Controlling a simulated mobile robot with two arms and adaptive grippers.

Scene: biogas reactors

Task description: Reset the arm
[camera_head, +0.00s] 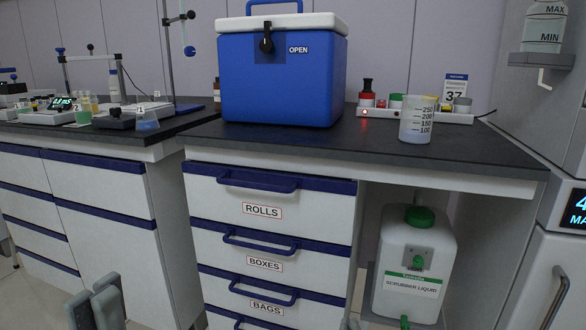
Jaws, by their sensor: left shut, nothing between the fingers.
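My left gripper (95,302) shows at the bottom left edge as grey fingers pointing up. It is shut and empty, in front of the lower white drawers and apart from them. The rest of my left arm is below the picture. My right gripper is not clearly visible.
A blue cool box (283,78) with a white lid stands on the dark bench (330,150). A beaker (417,119) stands near the bench's right front. Handled drawers (265,215) are below. A scrubber liquid canister (412,265) stands under the bench. Lab equipment covers the left bench (60,131).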

